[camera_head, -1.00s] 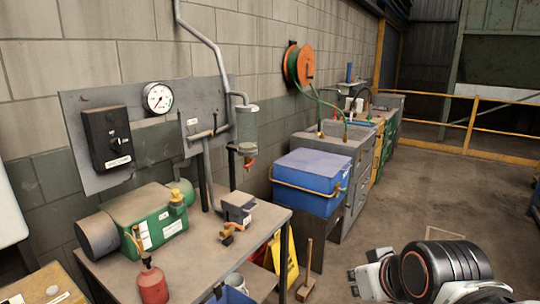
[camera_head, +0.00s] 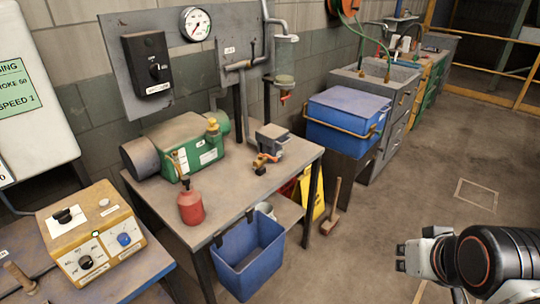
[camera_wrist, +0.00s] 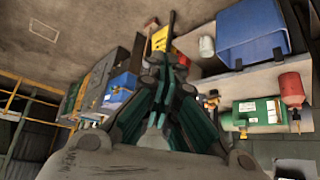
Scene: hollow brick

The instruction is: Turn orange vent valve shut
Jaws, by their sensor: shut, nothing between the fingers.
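A small valve with an orange handle (camera_head: 264,162) sits at the right end of the workbench top (camera_head: 250,190), beside a grey block (camera_head: 271,137). An orange-red fitting (camera_head: 285,97) hangs under the grey cylinder (camera_head: 285,62) on the wall pipe. I cannot tell which of these is the vent valve. My gripper (camera_head: 402,257) is at the right of the head view, above open floor, well apart from both. In the wrist view my gripper (camera_wrist: 166,62) has its fingers together and empty, and an orange-yellow fitting (camera_wrist: 212,99) shows beyond it.
A green pump (camera_head: 185,145), red bottle (camera_head: 190,205) and blue bin (camera_head: 248,255) are at the bench. A yellow control box (camera_head: 92,232) stands at left. A broom (camera_head: 331,208) and yellow sign (camera_head: 313,200) stand on the floor.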

